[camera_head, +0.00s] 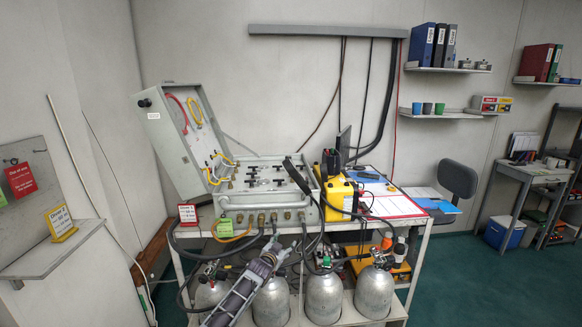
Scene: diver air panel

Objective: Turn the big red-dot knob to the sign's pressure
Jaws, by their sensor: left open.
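The grey air panel case (262,180) stands open on the bench, its lid (172,135) raised at the left. Several small dark knobs and gauges show on its face; I cannot make out a red dot or a pointer. A small red-and-white sign (188,214) stands at the bench's left end. A yellow-edged sign (60,222) stands on the left wall shelf. Their writing is too small to read surely. My left gripper (273,249) is open, low in front of the case by its front hoses, apart from the panel face. My right gripper is not in view.
Hoses hang along the case front. Several grey cylinders (324,297) stand under the bench. A yellow unit (340,193) stands just right of the case. A green tag (225,227) hangs at the case's front left. The space above the panel face is mostly clear.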

